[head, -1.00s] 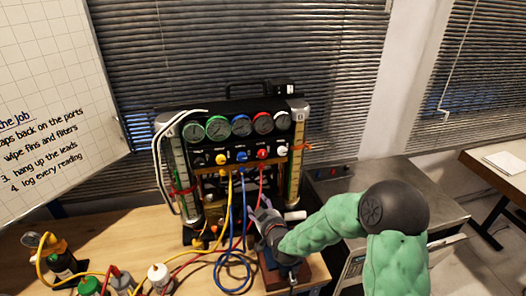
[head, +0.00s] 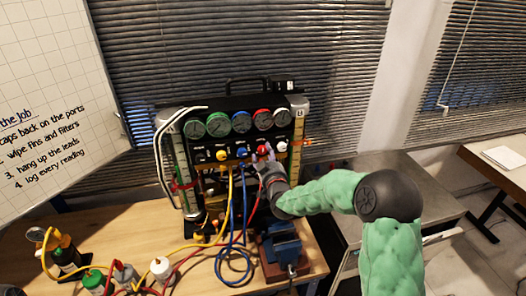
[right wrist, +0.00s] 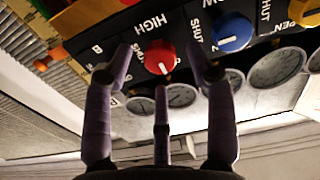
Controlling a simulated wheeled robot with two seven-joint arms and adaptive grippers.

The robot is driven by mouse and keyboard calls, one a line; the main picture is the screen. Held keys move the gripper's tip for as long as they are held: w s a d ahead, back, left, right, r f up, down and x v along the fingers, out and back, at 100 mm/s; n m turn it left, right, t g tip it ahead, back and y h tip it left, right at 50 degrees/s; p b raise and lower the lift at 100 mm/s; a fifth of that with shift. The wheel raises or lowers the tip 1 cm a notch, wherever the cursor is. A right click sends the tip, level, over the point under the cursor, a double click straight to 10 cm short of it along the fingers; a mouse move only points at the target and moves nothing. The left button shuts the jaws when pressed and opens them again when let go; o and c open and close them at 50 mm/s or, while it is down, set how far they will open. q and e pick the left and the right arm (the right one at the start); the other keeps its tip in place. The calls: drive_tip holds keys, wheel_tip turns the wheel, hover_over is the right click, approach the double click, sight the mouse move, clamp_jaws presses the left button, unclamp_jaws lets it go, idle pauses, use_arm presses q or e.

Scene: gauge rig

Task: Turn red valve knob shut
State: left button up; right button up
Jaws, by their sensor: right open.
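The red valve knob (head: 262,150) is on the front panel of the black gauge rig (head: 214,122), right of the blue knob. In the right wrist view the red knob (right wrist: 160,57) shows upside down beside the word HIGH, with a white mark on its face. My right gripper (head: 268,161) is at the panel, just below and partly against the red knob in the head view. In the wrist view its fingers (right wrist: 157,72) are spread open with the red knob between the tips; I cannot tell whether they touch it. My left gripper is not in view.
The blue knob (right wrist: 232,32) is close beside my finger. Yellow knob (head: 222,155) and white knob (head: 282,146) flank the row. Hoses hang below the panel. A blue vise (head: 283,243) stands on the wooden bench in front. Bottles (head: 160,270) stand at lower left.

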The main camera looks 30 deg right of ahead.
drive_tip(key=shift+x, duration=1.45)
clamp_jaws()
